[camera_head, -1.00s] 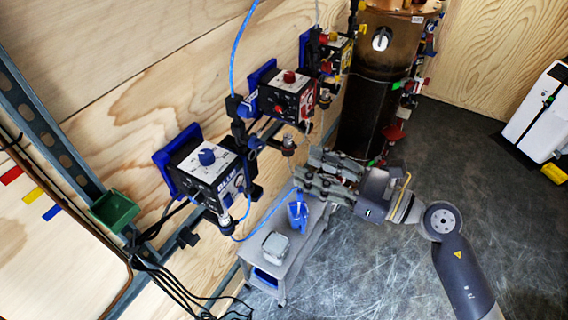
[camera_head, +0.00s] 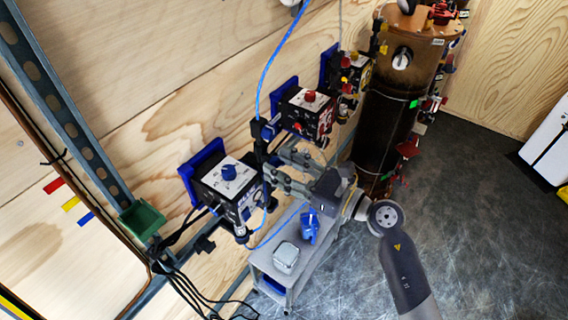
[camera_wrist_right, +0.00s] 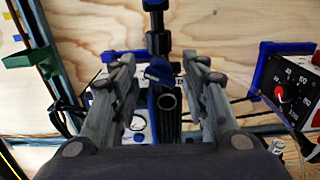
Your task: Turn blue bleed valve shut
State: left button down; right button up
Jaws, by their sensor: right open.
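A small blue handle (camera_wrist_right: 160,72), which looks like the blue bleed valve, sits on a dark vertical fitting and lies between my open fingers in the right wrist view. I cannot tell whether either finger touches it. In the head view the black fitting column (camera_head: 262,132) stands beside the blue-labelled control box (camera_head: 230,185), and the gripper hides the handle. My right gripper (camera_head: 275,164) is open, its fingers reaching left around this column. The right gripper (camera_wrist_right: 158,64) also shows in its wrist view with one finger on each side. My left gripper is not in view.
A red-knobbed box (camera_head: 305,112) is on the wall just beyond the gripper, with a tall brown tank (camera_head: 392,105) behind. A grey cart (camera_head: 268,265) stands below. Blue tubing (camera_head: 262,70) and black cables run close by. Open floor lies to the right.

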jog(key=c, duration=0.9)
jog(key=shift+s+r+m+p, duration=0.1)
jog(key=shift+m+p, duration=0.7)
jog(key=shift+m, duration=0.2)
jog(key=shift+m+p, duration=0.7)
jog(key=shift+m, duration=0.5)
jog(key=m, duration=0.2)
jog(key=shift+m, duration=3)
